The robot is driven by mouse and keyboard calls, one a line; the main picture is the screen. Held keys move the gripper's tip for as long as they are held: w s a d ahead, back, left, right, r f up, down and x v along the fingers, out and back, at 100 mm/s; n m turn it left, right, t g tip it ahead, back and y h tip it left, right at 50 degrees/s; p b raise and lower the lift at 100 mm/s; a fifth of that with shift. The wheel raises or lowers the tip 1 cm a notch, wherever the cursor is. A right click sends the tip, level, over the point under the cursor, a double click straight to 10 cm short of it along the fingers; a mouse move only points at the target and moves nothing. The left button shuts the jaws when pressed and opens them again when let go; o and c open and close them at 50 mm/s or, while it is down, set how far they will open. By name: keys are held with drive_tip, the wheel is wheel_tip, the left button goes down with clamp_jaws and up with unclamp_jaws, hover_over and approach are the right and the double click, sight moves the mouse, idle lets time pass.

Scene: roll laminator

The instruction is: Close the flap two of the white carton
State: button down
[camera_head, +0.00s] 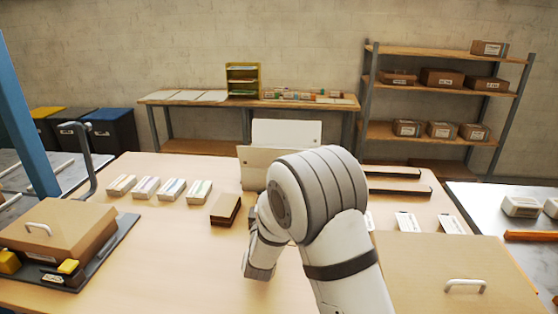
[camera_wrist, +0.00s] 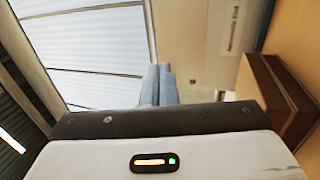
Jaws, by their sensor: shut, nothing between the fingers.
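The white carton (camera_head: 256,178) stands on the table behind my arm. One pale flap (camera_head: 287,131) stands up at its back, and another pale panel rises in front of it. My arm hides the carton's right part and most of its opening. I cannot tell which flap is flap two. In the wrist view, my gripper (camera_wrist: 158,72) is shut and empty, its fingers side by side. A pale labelled panel (camera_wrist: 205,35), probably the carton's side, lies just beyond and right of the fingers. Contact cannot be seen. The fingers are hidden in the head view.
A small brown box (camera_head: 225,208) stands left of the carton and also shows in the wrist view (camera_wrist: 280,100). Several small packs (camera_head: 158,187) lie farther left. A large brown box (camera_head: 58,230) sits at left, another (camera_head: 450,275) at front right. The front-left middle is clear.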

sight(278, 150)
drive_tip(key=p+x, duration=0.3)
drive_tip(key=x, duration=1)
drive_tip(key=shift+w+r, duration=0.15)
drive_tip(key=shift+w, duration=0.2)
